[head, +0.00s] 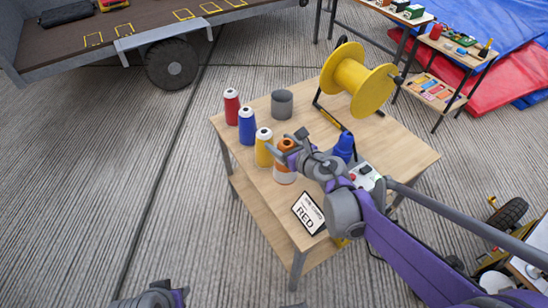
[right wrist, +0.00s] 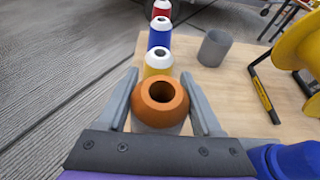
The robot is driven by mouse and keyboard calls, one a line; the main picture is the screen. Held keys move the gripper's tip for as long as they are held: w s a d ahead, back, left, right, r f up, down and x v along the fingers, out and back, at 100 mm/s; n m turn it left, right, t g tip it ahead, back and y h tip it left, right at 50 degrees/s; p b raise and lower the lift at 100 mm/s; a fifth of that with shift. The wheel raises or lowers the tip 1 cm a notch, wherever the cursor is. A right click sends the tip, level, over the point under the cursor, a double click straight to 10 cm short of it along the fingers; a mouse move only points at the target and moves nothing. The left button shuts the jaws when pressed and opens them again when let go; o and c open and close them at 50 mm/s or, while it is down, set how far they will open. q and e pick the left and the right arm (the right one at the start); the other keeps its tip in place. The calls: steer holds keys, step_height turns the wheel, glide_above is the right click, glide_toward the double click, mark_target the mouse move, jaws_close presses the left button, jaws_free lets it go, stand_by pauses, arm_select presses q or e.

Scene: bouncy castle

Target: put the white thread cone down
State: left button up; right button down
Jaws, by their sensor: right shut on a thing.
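The white thread cone (head: 284,178) has an orange top and a pale body, with part of it hidden by my right gripper. In the right wrist view, the orange top (right wrist: 160,97) with its dark hole sits between the two fingers. My right gripper (head: 284,146) is shut around the cone, one finger on each side. The cone is upright at the front end of the cone row, over the wooden table (head: 400,150); I cannot tell whether its base touches. Part of my left arm's end (head: 152,297) shows at the bottom edge; its jaws are not clear.
Red (head: 232,108), blue (head: 247,127) and yellow (head: 264,150) cones stand in a row behind.

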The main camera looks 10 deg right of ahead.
mark_target(282, 175)
steer(key=shift+f+b, duration=0.75)
steer(key=shift+f, duration=2.05)
steer(key=shift+f, duration=0.15)
steer(key=shift+c, duration=0.2)
jaws_free()
